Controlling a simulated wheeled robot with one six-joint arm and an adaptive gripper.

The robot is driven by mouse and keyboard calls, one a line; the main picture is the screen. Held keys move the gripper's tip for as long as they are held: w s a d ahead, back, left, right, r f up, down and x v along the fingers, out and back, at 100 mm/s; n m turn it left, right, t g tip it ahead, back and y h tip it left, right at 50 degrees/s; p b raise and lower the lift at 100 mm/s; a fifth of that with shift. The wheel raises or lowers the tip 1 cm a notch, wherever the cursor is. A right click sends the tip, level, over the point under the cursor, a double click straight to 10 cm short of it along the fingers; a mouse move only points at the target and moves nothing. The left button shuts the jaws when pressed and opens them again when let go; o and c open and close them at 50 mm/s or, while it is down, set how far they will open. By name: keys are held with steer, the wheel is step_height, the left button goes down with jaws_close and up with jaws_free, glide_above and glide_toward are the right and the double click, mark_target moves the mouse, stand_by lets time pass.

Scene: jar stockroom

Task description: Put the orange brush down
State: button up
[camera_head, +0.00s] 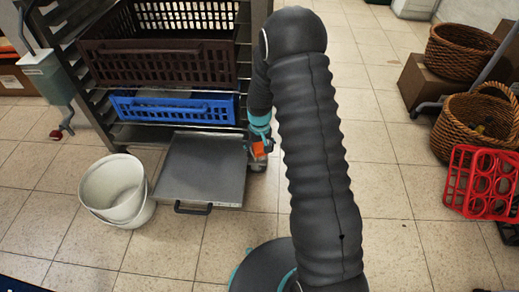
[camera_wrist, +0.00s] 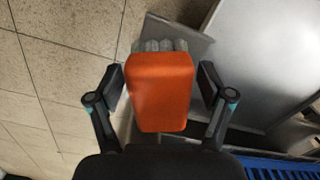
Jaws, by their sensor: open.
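The orange brush (camera_wrist: 160,92) is in the middle of the wrist view, with grey bristles showing past its far end. My gripper (camera_wrist: 161,78) is open, one dark finger on each side of the brush, with a narrow gap visible beside it. In the head view only a small orange part of the brush (camera_head: 258,148) shows, at the right edge of the pulled-out metal tray (camera_head: 200,170). My arm hides much of my gripper there. What the brush rests on cannot be told.
A dark brown crate (camera_head: 160,58) and a blue crate (camera_head: 172,108) sit in the rack above the tray. A white bucket (camera_head: 115,190) stands left of it. Wicker baskets (camera_head: 475,122) and a red bottle carrier (camera_head: 485,185) stand at right. The tray's visible top is bare.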

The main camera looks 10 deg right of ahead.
steer(key=shift+r, duration=0.1)
step_height(320, 180, up, 12)
steer(key=shift+f+p, duration=0.1)
steer(key=shift+p, duration=0.5)
step_height(320, 180, up, 11)
steer(key=t, duration=0.1)
glide_above(260, 145)
steer(key=s, duration=0.5)
steer(key=s+r+t, duration=0.3)
steer(key=s+r, duration=1)
steer(key=s, duration=0.1)
steer(key=s+r+m+t, duration=0.1)
steer(key=s, duration=0.9)
steer(key=shift+s+a+r+t, duration=0.15)
steer(key=shift+s+r+t, duration=0.05)
steer(key=shift+s+t, duration=0.15)
step_height(260, 145, up, 2)
steer(key=shift+r+p, duration=0.1)
steer(key=shift+p, duration=1)
